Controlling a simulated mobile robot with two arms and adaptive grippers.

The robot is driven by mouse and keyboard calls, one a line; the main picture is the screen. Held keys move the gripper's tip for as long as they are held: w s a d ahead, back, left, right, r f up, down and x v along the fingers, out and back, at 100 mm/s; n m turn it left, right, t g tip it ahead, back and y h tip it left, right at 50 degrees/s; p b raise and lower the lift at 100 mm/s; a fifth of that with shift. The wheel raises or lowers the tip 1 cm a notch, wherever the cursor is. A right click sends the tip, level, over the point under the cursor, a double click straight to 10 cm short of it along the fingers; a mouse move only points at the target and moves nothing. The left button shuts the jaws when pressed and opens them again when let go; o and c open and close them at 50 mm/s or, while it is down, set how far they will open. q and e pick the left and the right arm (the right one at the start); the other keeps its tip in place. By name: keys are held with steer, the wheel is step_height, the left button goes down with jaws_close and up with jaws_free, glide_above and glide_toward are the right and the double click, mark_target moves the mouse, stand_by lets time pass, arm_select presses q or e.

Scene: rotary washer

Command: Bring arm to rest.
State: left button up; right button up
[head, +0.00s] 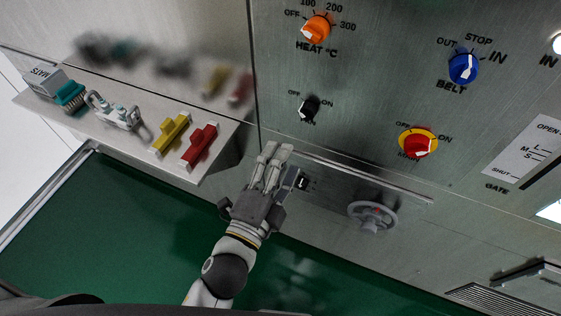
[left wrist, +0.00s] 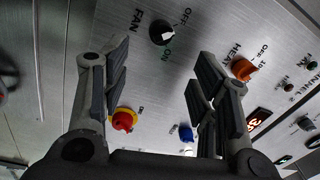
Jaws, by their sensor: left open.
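My left gripper (head: 270,165) is in front of the grey metal panel in the head view, below the black fan knob (head: 309,107). Its fingers point up toward the panel. In the left wrist view my left gripper (left wrist: 160,85) has its two fingers spread wide, with nothing between them. The fan knob (left wrist: 162,33) shows beyond the fingertips there, apart from them. My right gripper is in neither view.
The panel carries an orange heat knob (head: 317,28), a blue belt knob (head: 463,68), a red-yellow knob (head: 419,143) and a grey handwheel (head: 372,215). A shelf (head: 215,137) at left holds yellow (head: 171,134) and red (head: 199,145) pieces, a brush (head: 69,95) and a fitting (head: 112,111).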

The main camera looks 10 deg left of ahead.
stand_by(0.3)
arm_select(q)
steer(key=s+a+f+n+g+y, duration=0.1)
steer(key=s+a+f+n+g, duration=0.15)
steer(key=f, duration=1.05)
steer(key=s+a+f+n+g+y, duration=0.1)
steer(key=s+a+f+n+g, duration=0.15)
steer(key=f, duration=1.05)
steer(key=s+a+f+n+g+y, duration=0.15)
steer(key=f+g, duration=0.25)
steer(key=f, duration=1)
steer(key=s+a+f+n+g+y, duration=0.1)
steer(key=s+a+f+n+g, duration=0.3)
steer(key=s+f, duration=0.6)
steer(key=s+a+f+n+g+y, duration=0.1)
steer(key=s+a+f+n+g, duration=0.2)
steer(key=s, duration=1.4)
steer(key=a+f+n, duration=0.3)
steer(key=a+f, duration=0.3)
steer(key=shift+f+g, duration=0.35)
steer(key=shift+g, duration=0.05)
